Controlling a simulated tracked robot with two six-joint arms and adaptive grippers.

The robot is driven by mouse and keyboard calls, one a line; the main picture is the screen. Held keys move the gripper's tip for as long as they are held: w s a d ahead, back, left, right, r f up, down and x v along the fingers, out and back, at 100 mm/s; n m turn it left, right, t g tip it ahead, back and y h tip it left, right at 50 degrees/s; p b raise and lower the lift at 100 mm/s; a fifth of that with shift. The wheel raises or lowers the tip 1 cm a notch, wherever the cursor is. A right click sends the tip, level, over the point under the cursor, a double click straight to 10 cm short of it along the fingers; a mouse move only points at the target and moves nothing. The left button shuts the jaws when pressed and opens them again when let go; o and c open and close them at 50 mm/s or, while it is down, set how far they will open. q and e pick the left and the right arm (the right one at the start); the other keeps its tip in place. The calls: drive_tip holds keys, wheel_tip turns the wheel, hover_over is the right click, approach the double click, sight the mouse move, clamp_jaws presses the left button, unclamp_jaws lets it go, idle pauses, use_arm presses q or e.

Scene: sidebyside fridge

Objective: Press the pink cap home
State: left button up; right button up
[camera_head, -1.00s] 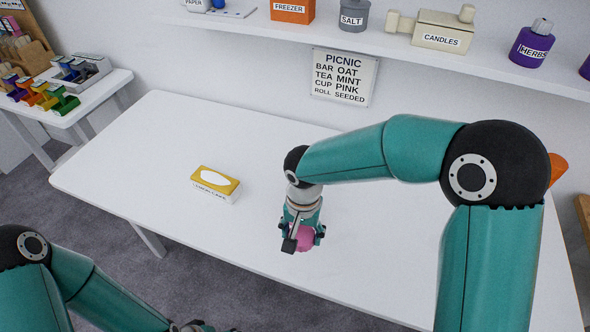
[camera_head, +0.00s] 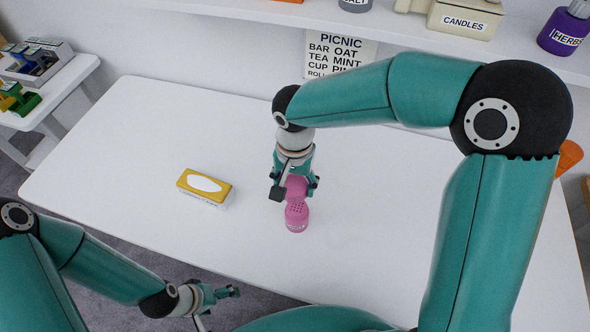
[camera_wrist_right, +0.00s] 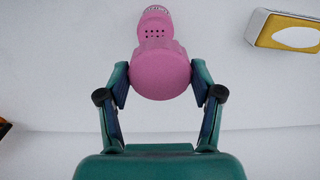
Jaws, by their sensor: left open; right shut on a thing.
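The pink cap (camera_head: 297,184) is between the fingers of my right gripper (camera_head: 293,190), which is shut on it. In the right wrist view the cap (camera_wrist_right: 163,70) is a plain round disc between the fingertips. A pink shaker (camera_head: 297,216) with small holes in its top and a label, too small to read, shows just below the cap in the head view. The cap overlaps the shaker in both views; I cannot tell whether they touch. My left gripper (camera_head: 220,300) is open and empty near the table's front edge.
A yellow-topped box (camera_head: 205,188) with a white oval lies on the white table (camera_head: 120,150), left of the shaker. Most of the table is clear. A shelf with labelled containers (camera_head: 465,18) runs along the back wall. A side table (camera_head: 60,85) stands at left.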

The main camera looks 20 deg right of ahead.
sight(297, 207)
drive_tip(key=shift+s+d+r, duration=0.15)
drive_tip(key=shift+s+d, duration=0.1)
drive_tip(key=shift+w+d, duration=0.1)
drive_tip(key=shift+d, duration=0.1)
drive_tip(key=shift+f+b, duration=0.5)
drive_tip(key=shift+f, duration=0.25)
drive_tip(key=shift+f+b, duration=1.45)
drive_tip(key=shift+f, duration=0.8)
drive_tip(key=shift+a, duration=0.2)
drive_tip(key=shift+f, duration=1.6)
drive_tip(key=o, duration=1.1)
drive_tip(key=shift+f, duration=0.1)
drive_tip(key=shift+c, duration=0.2)
